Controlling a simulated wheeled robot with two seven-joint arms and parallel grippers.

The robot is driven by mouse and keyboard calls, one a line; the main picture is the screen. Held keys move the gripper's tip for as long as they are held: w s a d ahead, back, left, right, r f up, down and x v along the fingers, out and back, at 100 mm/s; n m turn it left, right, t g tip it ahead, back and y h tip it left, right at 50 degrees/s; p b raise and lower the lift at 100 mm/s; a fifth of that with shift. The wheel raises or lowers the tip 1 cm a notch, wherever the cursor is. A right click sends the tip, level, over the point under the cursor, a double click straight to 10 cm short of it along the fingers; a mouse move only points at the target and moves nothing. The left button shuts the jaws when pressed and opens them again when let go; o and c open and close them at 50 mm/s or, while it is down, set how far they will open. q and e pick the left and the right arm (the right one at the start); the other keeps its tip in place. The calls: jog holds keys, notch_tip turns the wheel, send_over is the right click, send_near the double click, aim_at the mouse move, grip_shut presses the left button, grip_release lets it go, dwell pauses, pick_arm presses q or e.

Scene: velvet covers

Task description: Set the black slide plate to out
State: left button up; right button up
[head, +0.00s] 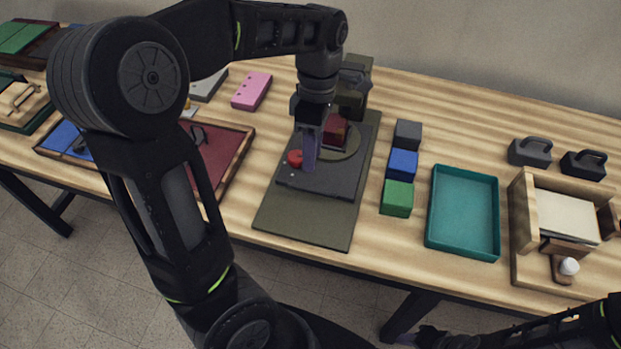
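The black slide plate (345,189) lies flat on a longer olive base (305,225) in the middle of the table. A strip of bare base shows in front of the plate. A red knob (295,158) sits at the plate's left side. A dark red block (336,130) stands on a round olive disc (349,148) towards the back. My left gripper (309,165) points down over the plate beside the red knob. Its fingers overlap in this view, so their opening and any contact are unclear. My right gripper (430,337) is low at the bottom edge, in front of the table.
Grey, blue (402,163) and green blocks stand in a row right of the base. Further right are a teal tray (462,250), a wooden box (518,215) and two dark handled weights (530,152). A pink block (251,91) and a maroon-lined tray (236,160) lie left.

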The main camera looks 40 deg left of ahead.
pick_arm(q)
jog(key=shift+f, duration=0.1)
send_over(310, 181)
jog(key=s+d, duration=0.2)
jog(key=s, duration=0.1)
jog(key=x, duration=0.5)
jog(key=w+x, duration=0.1)
jog(key=x, duration=0.1)
jog(key=shift+f, duration=0.3)
grip_shut()
dwell(0.7)
